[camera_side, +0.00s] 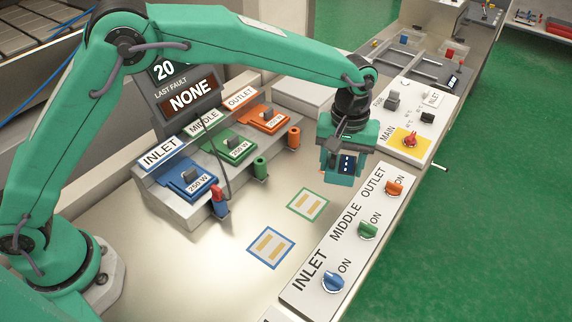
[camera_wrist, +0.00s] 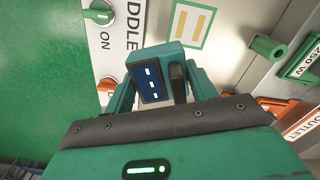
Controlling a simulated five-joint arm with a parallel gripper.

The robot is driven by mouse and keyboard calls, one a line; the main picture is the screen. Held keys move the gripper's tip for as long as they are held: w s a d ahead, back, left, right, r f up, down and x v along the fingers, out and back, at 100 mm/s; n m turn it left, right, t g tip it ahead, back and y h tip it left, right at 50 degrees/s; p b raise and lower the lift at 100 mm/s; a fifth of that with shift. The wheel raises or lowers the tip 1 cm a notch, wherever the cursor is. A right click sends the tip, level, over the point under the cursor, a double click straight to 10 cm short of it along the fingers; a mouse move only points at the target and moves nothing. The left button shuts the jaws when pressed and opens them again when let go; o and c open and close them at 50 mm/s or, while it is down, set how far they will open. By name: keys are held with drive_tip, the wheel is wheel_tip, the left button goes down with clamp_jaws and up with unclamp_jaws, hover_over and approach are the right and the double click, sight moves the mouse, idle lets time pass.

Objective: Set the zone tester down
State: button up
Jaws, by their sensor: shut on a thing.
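The zone tester (camera_side: 346,163), a small teal block with a dark blue screen, hangs in my gripper (camera_side: 342,168) above the bench, left of the switch panel. In the wrist view the tester (camera_wrist: 151,84) sits between my two fingers (camera_wrist: 165,80), its lit screen facing up toward the camera. My gripper is shut on it. The tester appears to be off the bench. A green-outlined pad (camera_side: 307,204) with two tan strips lies on the bench, lower left of the gripper; it also shows in the wrist view (camera_wrist: 194,26). A blue-outlined pad (camera_side: 271,248) lies farther left.
The switch panel (camera_side: 318,280) with blue, green and orange knobs runs along the right edge. The heater unit (camera_side: 196,212) with INLET, MIDDLE and OUTLET zones and colored posts stands left. A main switch panel (camera_side: 430,99) is behind. Bare metal surrounds the pads.

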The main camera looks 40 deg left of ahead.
drive_tip(key=w+a+f, duration=0.1)
drive_tip(key=w, duration=0.1)
drive_tip(key=w+a+f, duration=0.3)
drive_tip(key=w+f, duration=0.1)
drive_tip(key=w, duration=0.1)
drive_tip(key=shift+a, duration=0.4)
drive_tip(key=shift+f, duration=2.05)
drive_tip(key=o, duration=1.1)
drive_tip(key=shift+f, duration=0.15)
drive_tip(key=shift+o, duration=0.2)
wheel_tip(320, 180, up, 12)
drive_tip(key=shift+r, duration=0.2)
